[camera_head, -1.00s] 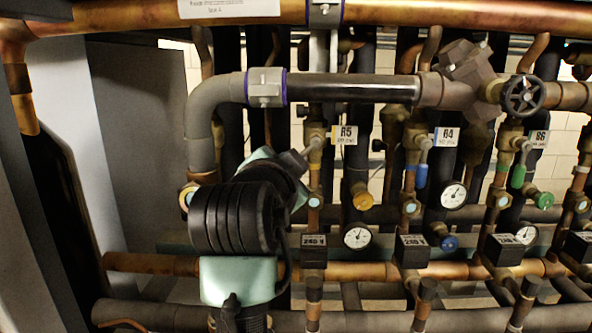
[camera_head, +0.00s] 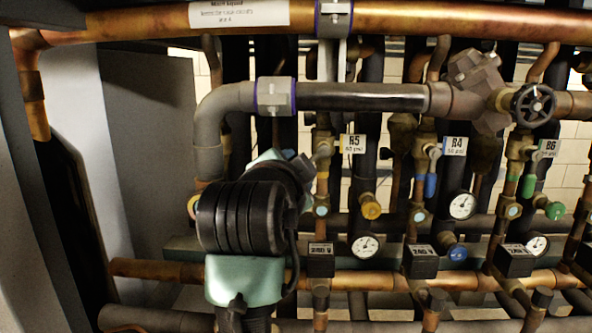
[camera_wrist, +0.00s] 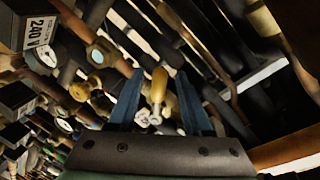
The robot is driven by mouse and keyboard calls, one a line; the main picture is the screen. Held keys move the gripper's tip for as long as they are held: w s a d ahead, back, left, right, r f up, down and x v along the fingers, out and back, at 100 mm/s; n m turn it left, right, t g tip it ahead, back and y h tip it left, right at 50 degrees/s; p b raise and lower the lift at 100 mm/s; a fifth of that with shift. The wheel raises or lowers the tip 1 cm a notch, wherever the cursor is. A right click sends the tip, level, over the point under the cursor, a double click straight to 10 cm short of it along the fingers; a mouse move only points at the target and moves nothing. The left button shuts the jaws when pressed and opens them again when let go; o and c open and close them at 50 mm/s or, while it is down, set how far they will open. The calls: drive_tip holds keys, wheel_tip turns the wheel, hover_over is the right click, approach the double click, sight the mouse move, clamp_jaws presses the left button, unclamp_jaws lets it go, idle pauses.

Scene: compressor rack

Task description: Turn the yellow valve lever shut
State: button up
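The yellow valve lever (camera_wrist: 158,86) shows in the wrist view as a rounded yellow handle on a pale metal valve stem (camera_wrist: 150,117). My gripper (camera_wrist: 160,74) is open, with one blue finger on each side of the lever. A gap shows between the lever and each finger. In the head view my gripper (camera_head: 303,165) is at the left of the valve under the R5 tag (camera_head: 353,144). There my own wrist and gripper hide the lever, and the fingers cannot be made out.
A yellow round knob (camera_head: 371,210) and a gauge (camera_head: 365,245) sit right of my wrist. Blue (camera_head: 430,186) and green (camera_head: 528,186) levers hang on neighbouring valves. A thick grey pipe (camera_head: 207,130) bends down behind my arm. Copper pipes run above and below.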

drive_tip(key=b+v, duration=0.5)
drive_tip(key=v, duration=0.8)
drive_tip(key=shift+f, duration=0.1)
